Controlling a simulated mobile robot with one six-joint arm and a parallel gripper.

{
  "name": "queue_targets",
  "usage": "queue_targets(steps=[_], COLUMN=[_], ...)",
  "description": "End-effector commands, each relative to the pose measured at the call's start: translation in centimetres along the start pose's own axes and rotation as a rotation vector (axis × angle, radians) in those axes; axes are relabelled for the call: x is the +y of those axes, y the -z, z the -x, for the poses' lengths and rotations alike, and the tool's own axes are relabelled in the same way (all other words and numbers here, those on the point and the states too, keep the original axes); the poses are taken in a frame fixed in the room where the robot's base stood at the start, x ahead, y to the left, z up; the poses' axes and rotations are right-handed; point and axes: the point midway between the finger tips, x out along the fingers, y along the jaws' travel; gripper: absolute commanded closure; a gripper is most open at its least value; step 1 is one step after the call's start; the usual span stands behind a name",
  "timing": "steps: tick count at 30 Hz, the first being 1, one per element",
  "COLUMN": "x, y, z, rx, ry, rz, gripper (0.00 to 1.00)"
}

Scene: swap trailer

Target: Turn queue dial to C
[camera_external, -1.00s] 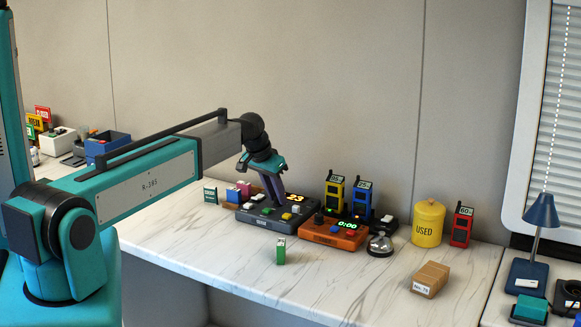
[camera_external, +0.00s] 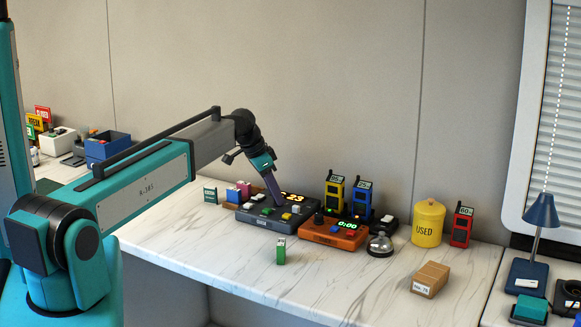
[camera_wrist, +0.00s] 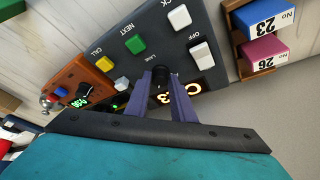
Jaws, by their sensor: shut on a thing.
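The dark grey queue console (camera_external: 262,218) stands on the marble counter in the outside view. Its lit display (camera_external: 291,197) shows 23; part of it is hidden by my gripper. My gripper (camera_external: 278,203) reaches down onto the console. In the wrist view, my gripper's (camera_wrist: 160,78) two purple fingers are shut on the black dial (camera_wrist: 160,71), one on each side. The console (camera_wrist: 150,22) also carries green, white and yellow buttons there, with labels such as NEXT, CALL, LANE and OFF. The dial's pointer is hidden. The display's lit characters (camera_wrist: 193,89) are partly covered by a finger.
An orange timer box (camera_external: 333,235) with its own dial stands just right of the console, a bell (camera_external: 380,244) beyond it. Yellow and blue radios (camera_external: 361,199) stand behind. The front counter is mostly clear.

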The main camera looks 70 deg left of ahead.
Motion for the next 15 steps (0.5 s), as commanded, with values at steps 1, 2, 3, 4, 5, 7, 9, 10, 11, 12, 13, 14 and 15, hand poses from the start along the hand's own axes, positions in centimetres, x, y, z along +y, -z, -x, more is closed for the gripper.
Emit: queue_targets(steps=[1,2,3,4,5,7,9,10,11,12,13,14,15], x=[0.02,0.02,0.02,0.02,0.02,0.02,0.02,0.02,0.02,0.01,0.01,0.01,0.01], y=[-0.15,-0.15,-0.16,-0.16,-0.16,-0.17,-0.17,-0.17,-0.16,-0.14,-0.13,-0.12,-0.11], z=[-0.02,-0.02,-0.02,-0.02,-0.02,-0.02,-0.03,-0.03,-0.03,-0.02,-0.02,-0.02,-0.02], rx=[-0.004,-0.004,-0.004,-0.004,-0.004,-0.004,-0.004,-0.004,-0.004,-0.003,-0.003,-0.003,-0.002], ry=[-0.002,-0.002,-0.002,-0.001,-0.001,-0.001,-0.001,-0.001,-0.001,-0.001,-0.001,-0.001,-0.001], rz=[0.0,-0.001,0.0,0.0,0.0,0.0,0.001,0.001,0.001,0.001,0.001,0.001,0.001], gripper=[1.0,1.0,1.0,1.0,1.0,1.0,0.75,0.7,0.65,0.6,0.6,0.6,0.6])
